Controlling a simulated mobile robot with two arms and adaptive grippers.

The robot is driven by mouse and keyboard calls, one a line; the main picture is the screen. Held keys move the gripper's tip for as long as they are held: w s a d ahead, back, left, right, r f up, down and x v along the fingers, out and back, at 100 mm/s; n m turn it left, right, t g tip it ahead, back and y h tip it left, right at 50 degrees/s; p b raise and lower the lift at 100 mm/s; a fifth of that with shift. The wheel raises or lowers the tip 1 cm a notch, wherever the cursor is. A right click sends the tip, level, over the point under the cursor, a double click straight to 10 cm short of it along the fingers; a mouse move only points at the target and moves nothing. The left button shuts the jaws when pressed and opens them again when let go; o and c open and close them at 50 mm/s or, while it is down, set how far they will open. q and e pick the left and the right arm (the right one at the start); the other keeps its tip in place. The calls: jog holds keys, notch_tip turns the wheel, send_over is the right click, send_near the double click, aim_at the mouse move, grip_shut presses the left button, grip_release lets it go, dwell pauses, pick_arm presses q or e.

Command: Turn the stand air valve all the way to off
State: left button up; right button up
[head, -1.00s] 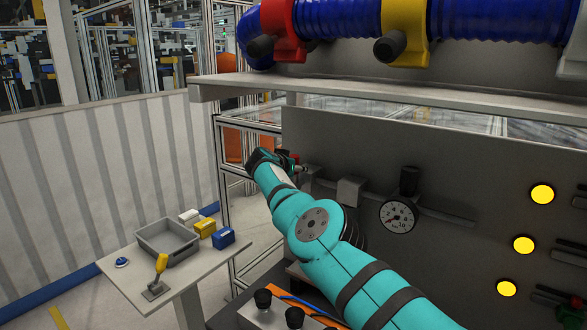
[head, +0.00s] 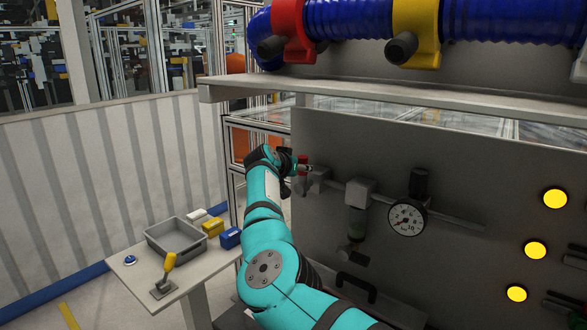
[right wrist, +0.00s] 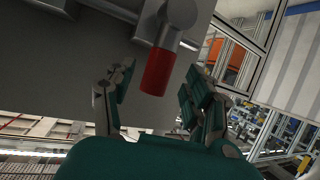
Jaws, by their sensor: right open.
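The stand air valve has a red handle (head: 303,164) at the left end of the grey pipe on the panel. In the right wrist view the red handle (right wrist: 157,72) hangs from a grey valve body (right wrist: 178,14), pointing toward my palm. My right gripper (head: 285,168) is at the valve, at the end of the teal arm. In the right wrist view its fingers (right wrist: 158,88) are open on either side of the handle, with gaps visible on both sides. The round gauge (head: 406,219) is further right on the pipe. My left gripper is out of view.
The grey panel (head: 460,175) stands under a shelf (head: 400,99). A filter unit (head: 357,215) hangs from the pipe, and yellow lamps (head: 555,198) are at right. A side table (head: 205,268) at left holds a grey bin (head: 176,249) and small boxes.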

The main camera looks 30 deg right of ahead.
jog(key=v, duration=0.3)
jog(key=shift+s+a, duration=0.1)
jog(key=shift+s, duration=0.1)
jog(key=shift+f, duration=0.1)
dwell(0.3)
